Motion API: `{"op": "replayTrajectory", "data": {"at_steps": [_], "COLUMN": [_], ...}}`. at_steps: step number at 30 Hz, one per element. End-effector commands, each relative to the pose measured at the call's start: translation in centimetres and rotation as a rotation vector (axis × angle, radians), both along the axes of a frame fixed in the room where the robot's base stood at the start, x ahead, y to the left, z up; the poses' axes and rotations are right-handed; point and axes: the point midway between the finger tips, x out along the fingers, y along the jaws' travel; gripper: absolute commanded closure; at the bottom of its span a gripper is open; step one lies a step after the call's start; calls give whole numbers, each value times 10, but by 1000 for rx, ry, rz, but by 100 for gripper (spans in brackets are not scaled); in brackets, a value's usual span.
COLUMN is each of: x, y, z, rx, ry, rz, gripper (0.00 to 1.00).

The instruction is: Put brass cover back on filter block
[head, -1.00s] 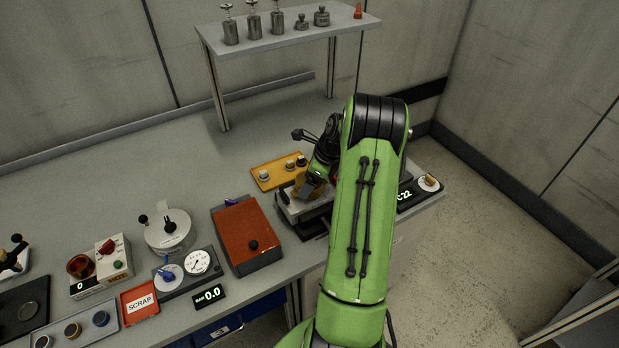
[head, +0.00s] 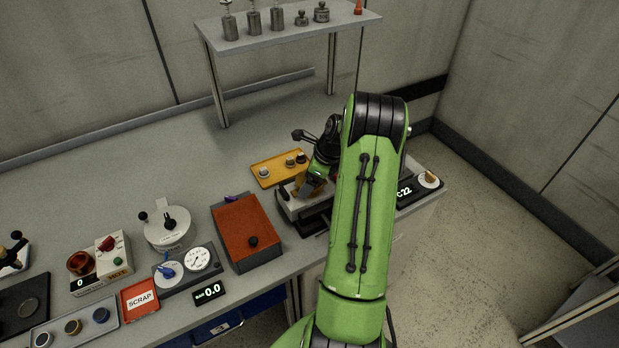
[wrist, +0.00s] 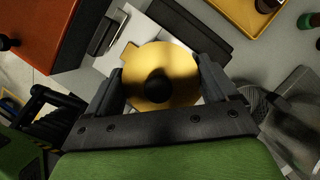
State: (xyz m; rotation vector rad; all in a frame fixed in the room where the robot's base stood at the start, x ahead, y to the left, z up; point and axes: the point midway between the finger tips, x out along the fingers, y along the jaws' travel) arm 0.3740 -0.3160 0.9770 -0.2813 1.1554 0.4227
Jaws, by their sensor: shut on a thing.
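The brass cover (wrist: 160,62), a round gold disc with a tab at its left and a black knob in the middle, is between the fingers of my gripper (wrist: 160,90) in the wrist view. My gripper is shut on it. A pale block on a dark base, seemingly the filter block (wrist: 136,25), lies below the cover, which hides much of it. I cannot tell whether the cover touches the block. In the head view the block (head: 295,205) shows at the left of my arm, and a bit of the brass cover (head: 311,187) shows under my gripper.
An orange-topped box (head: 243,228) stands left of the block. A yellow tray (head: 278,168) with several small knobbed parts lies behind it. A display (head: 405,190) is at the right.

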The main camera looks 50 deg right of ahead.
Motion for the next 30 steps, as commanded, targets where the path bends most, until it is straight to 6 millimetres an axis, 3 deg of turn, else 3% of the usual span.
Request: {"op": "replayTrajectory", "data": {"at_steps": [28,29,30], "x": [1,1,0], "y": [0,0,0], "z": [-2,-2,-2], "rx": [-1,-1,-1], "ry": [-1,-1,-1], "rz": [1,1,1], "gripper": [52,9,3]}}
